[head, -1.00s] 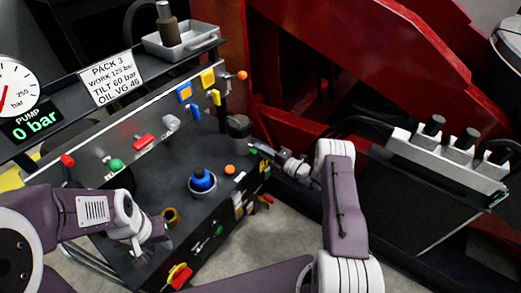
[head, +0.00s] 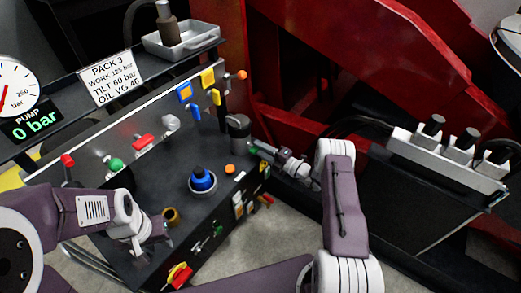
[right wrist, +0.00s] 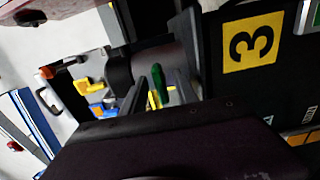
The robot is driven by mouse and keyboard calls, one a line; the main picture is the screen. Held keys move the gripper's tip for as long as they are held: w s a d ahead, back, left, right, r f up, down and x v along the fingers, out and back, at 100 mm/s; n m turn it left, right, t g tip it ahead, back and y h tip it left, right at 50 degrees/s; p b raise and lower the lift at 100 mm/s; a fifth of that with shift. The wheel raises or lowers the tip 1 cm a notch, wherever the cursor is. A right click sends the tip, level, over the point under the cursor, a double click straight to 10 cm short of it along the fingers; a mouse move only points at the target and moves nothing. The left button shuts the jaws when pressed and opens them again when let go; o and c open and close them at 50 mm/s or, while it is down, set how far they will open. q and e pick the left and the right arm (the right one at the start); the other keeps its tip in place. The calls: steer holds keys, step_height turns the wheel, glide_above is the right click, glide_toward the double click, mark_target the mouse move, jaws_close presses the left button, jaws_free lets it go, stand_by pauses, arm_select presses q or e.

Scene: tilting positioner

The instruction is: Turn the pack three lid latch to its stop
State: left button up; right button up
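A green handle (right wrist: 157,86), which I take to be the lid latch, stands between the two grey fingers of my right gripper (right wrist: 158,92) in the right wrist view. Gaps show beside the handle, so the fingers look open around it rather than clamped. In the head view my right gripper (head: 262,149) reaches in from the right to the far right corner of the black bench, with a bit of green (head: 253,150) at its tips. My left gripper (head: 152,232) hangs by the bench's near left side; its fingers are too small to read.
A yellow plate marked 3 (right wrist: 252,42) is on the black panel beside the right gripper. A dark grey cylinder (head: 238,130) stands close to its tips. A blue knob (head: 202,180), an orange button (head: 230,169) and a brass ring (head: 171,216) are on the bench. Red steelwork (head: 350,50) rises behind.

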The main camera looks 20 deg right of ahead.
steer(key=p+v, duration=0.3)
steer(key=v, duration=0.6)
